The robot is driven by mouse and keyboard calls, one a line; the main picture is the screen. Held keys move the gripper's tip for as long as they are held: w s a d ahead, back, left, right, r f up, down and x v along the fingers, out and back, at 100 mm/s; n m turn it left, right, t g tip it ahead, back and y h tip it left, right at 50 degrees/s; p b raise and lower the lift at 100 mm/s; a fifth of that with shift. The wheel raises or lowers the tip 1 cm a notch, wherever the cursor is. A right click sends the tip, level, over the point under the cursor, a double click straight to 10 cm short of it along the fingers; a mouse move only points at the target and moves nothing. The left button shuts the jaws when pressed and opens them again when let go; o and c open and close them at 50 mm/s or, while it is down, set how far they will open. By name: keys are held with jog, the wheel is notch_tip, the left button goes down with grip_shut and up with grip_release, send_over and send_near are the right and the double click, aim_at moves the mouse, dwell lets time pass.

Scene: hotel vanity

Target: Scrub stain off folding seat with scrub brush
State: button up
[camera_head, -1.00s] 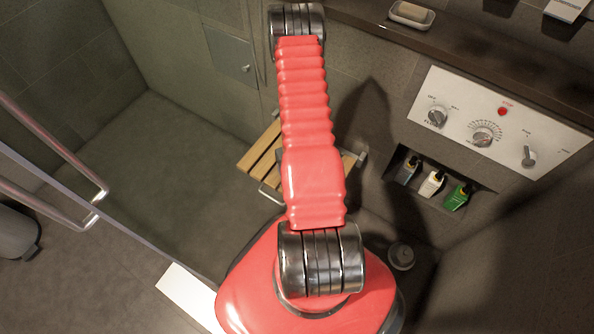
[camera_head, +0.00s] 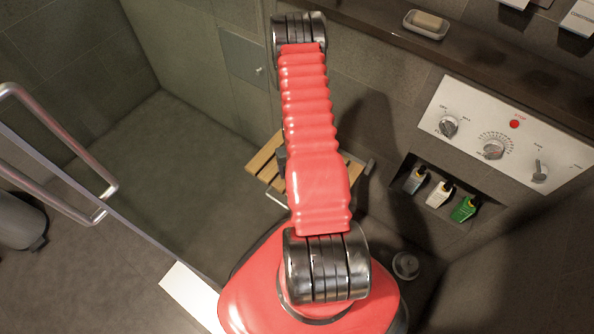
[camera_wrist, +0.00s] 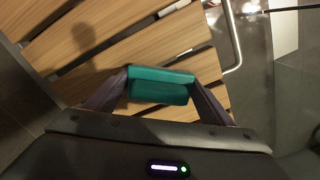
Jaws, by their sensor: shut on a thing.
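The folding seat, made of light wooden slats, shows in the head view (camera_head: 265,160), partly hidden behind my arm. In the wrist view its slats (camera_wrist: 135,40) fill the upper left. My gripper (camera_wrist: 161,76) is shut on a green block, which I take to be the scrub brush (camera_wrist: 160,93). The brush is over the slats; I cannot tell whether it touches them. A dark patch (camera_wrist: 84,38) lies on the slats up and left of the brush. I cannot tell whether it is the stain or a shadow.
A control panel (camera_head: 510,140) and a niche with several bottles (camera_head: 438,193) are on the right wall. A soap dish (camera_head: 426,24) sits on the ledge above. A glass door with a metal handle (camera_head: 85,205) stands at left. The shower floor (camera_head: 165,140) is clear.

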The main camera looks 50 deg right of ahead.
jog(key=shift+w+a, duration=0.1)
jog(key=shift+w, duration=0.75)
jog(key=shift+r, duration=0.15)
jog(key=shift+r, duration=2.95)
jog(key=shift+r, duration=1.5)
